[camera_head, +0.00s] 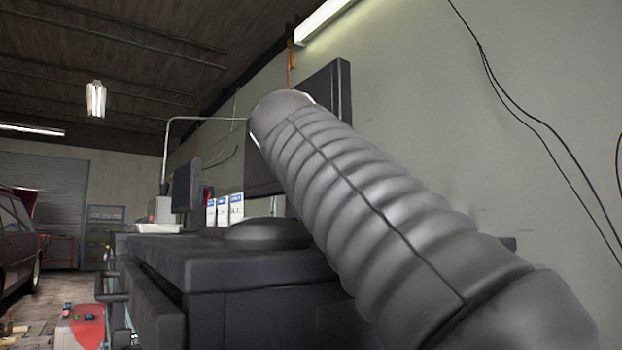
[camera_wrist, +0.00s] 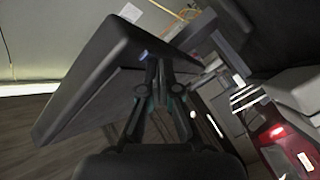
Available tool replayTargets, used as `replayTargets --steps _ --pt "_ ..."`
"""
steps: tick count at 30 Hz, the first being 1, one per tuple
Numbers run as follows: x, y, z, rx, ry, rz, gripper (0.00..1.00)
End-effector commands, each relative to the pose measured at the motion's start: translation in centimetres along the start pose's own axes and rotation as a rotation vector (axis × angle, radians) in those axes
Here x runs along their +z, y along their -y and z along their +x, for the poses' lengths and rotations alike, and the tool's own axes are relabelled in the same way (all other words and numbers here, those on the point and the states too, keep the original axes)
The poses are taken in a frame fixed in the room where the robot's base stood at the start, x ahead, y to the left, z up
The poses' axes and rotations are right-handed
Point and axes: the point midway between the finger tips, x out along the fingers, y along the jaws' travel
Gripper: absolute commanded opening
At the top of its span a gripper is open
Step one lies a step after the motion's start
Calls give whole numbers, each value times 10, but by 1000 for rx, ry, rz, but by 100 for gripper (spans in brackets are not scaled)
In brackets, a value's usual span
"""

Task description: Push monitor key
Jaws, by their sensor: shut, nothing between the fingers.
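A large dark monitor (camera_head: 333,88) stands near the wall in the head view, mostly hidden behind a grey ribbed shape in the foreground. In the wrist view a big dark panel (camera_wrist: 85,85), which looks like this monitor, fills the left and is tilted in the picture. A small blue spot (camera_wrist: 143,54) shows near its right corner; I cannot tell for sure whether it is the key. My gripper (camera_wrist: 160,65) is shut and empty, its tips close to that corner. I cannot tell whether they touch it. My gripper does not show in the head view.
A dark cabinet (camera_head: 230,268) stands below the monitor. A smaller screen (camera_head: 187,185) and white-blue boxes (camera_head: 223,209) are behind it. A red and grey machine (camera_head: 85,327) is on the floor at lower left, with a car (camera_head: 15,245) beyond.

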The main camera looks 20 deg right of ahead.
Motion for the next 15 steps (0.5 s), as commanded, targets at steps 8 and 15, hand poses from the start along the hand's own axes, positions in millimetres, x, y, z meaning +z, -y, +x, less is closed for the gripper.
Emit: replayTargets --steps 8,15 --pt "1 -1 1 0 0 0 0" --pt "-4 4 -5 -1 -2 -1 0"
